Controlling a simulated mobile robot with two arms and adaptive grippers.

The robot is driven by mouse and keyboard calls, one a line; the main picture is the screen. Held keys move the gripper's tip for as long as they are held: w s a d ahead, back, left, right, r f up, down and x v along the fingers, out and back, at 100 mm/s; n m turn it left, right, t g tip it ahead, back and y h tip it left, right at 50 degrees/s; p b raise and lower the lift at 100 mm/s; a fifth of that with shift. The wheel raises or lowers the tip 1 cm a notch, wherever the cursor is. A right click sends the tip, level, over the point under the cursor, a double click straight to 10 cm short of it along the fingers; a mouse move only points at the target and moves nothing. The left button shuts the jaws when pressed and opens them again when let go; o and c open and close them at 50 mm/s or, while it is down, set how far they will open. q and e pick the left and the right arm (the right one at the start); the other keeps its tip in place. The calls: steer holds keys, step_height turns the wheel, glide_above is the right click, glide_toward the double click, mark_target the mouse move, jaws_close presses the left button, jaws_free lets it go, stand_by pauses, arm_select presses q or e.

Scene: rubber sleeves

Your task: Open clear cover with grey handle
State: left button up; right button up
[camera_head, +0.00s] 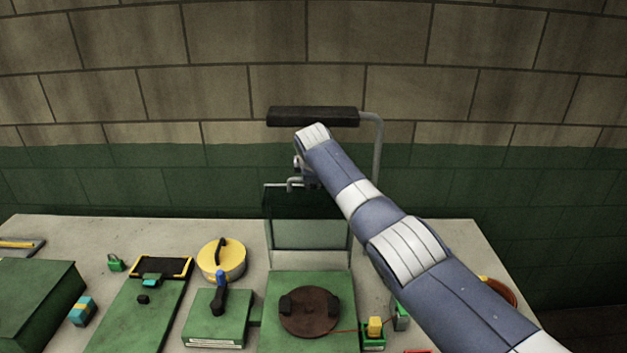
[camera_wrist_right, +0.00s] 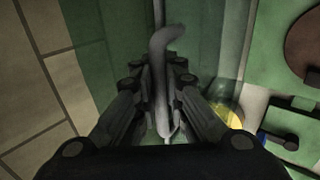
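The clear cover (camera_head: 308,236) stands about upright at the back edge of the green box (camera_head: 262,312) with the brown disc, tilted up off it. Its bent grey handle (camera_head: 291,183) is at the cover's top; in the right wrist view the handle (camera_wrist_right: 161,85) runs between my fingers. My right gripper (camera_head: 306,176) is at the cover's top, largely hidden by my arm in the head view. In the right wrist view its two fingers (camera_wrist_right: 160,78) sit close on both sides of the handle and look shut on it. My left gripper is not in view.
A dark bar on a grey bent pipe (camera_head: 377,150) rises behind the cover, close to my right arm. A brick wall is behind the table.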

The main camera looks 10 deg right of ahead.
steer(key=o, duration=0.4)
steer(key=shift+w+d+r, duration=0.1)
steer(key=shift+r, duration=0.15)
steer(key=shift+s+f, duration=0.1)
steer(key=shift+s, duration=0.1)
steer(key=shift+v, duration=1)
steer(key=v, duration=1)
